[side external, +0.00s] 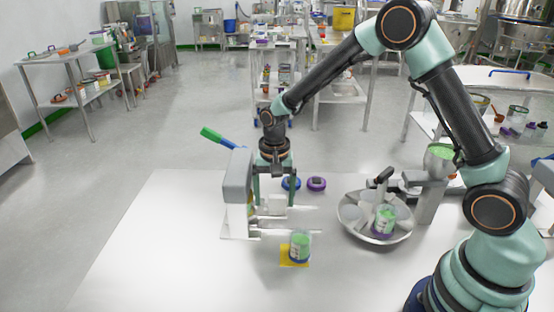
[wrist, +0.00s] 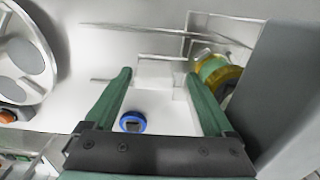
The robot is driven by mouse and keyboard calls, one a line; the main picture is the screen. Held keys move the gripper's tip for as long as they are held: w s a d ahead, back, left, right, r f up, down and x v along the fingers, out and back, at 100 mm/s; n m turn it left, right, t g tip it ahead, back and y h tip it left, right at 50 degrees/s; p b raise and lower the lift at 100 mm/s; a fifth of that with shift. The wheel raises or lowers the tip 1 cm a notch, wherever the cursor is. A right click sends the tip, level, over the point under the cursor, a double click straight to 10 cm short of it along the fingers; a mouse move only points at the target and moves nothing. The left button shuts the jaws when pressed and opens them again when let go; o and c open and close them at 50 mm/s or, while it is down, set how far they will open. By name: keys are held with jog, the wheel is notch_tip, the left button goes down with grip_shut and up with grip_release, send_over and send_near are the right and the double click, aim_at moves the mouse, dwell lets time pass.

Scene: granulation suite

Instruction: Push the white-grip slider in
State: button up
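A pale block that looks like the slider's white grip (side external: 276,202) shows between my fingers in the side view. In the wrist view the white grip (wrist: 155,72) lies between the two green fingertips, with clear room on both sides. My gripper (side external: 275,203) points down beside the grey-and-white upright housing (side external: 237,180). In the wrist view my gripper (wrist: 158,76) is open, and its fingers do not appear to touch the grip. Thin metal rails (side external: 290,233) run out from the housing's base. How far the slider sits out is hard to tell.
A blue ring (side external: 291,183) and a purple ring (side external: 316,184) lie behind. A round metal tray (side external: 351,229) holding a jar is to the right. The table's front left is clear.

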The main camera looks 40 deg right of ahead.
jog(key=shift+s, duration=0.1)
notch_tip(320, 180, up, 12)
dwell(0.6)
jog(key=s+d+r+n+t, duration=0.2)
jog(key=s+r+n, duration=0.2)
jog(key=s, duration=0.3)
jog(key=s+d+r+n+t, duration=0.1)
jog(key=s+r+n+t, duration=0.2)
jog(key=s, duration=0.5)
jog(key=shift+s+d+r+n+t, duration=0.35)
jog(key=shift+r+n, duration=0.3)
jog(key=shift+n, duration=0.35)
